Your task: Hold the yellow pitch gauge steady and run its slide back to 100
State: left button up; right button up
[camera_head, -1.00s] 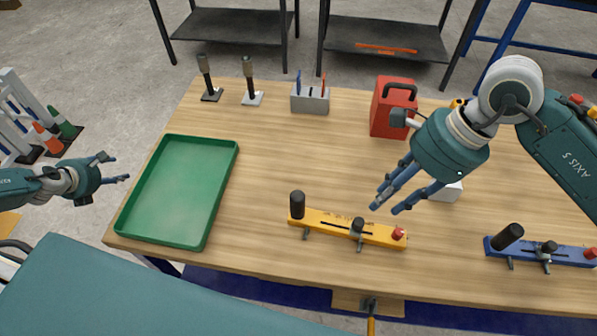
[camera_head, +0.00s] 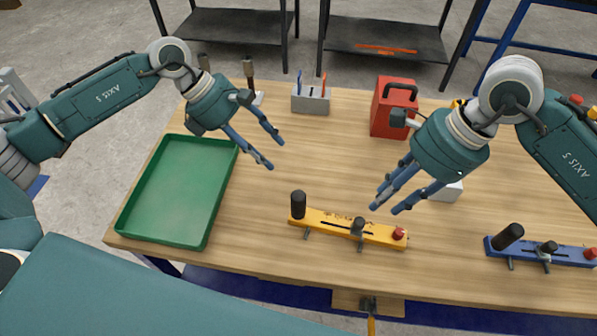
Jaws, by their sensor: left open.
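The yellow pitch gauge (camera_head: 330,222) lies on the wooden table near its front edge. It has a tall black handle (camera_head: 298,205) at its left end, a dark slide knob (camera_head: 358,226) on its slot right of the middle, and a red knob (camera_head: 398,233) at its right end. The scale marks are too small to read. My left gripper (camera_head: 276,154) is open and empty above the table, up and left of the gauge. My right gripper (camera_head: 386,208) is above the gauge's right part, fingers apart, with nothing between them. Neither gripper touches the gauge.
A green tray (camera_head: 208,228) lies at the left of the table. A blue gauge (camera_head: 560,258) is at the right. A red box (camera_head: 391,108) and a grey holder (camera_head: 310,103) stand at the back. The wood between tray and yellow gauge is clear.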

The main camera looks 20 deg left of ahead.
pick_arm(q)
jog(key=s+d+r+m+g+y, duration=0.1)
jog(key=s+d+r+m+y, duration=0.25)
jog(key=d, duration=0.35)
jog(key=m+y, duration=0.3)
jog(key=m, duration=0.1)
send_near(299, 204)
jog(key=w+f, duration=0.2)
jog(key=shift+w+a+n+h, duration=0.2)
jog(key=shift+w+n+h, duration=0.05)
jog(key=shift+w, duration=0.05)
jog(key=shift+s+d+m+y, duration=0.15)
jog(key=shift+s+m+y, duration=0.25)
jog(key=shift+s, duration=0.15)
notch_tip(299, 204, down, 11)
jog(key=shift+r, duration=0.15)
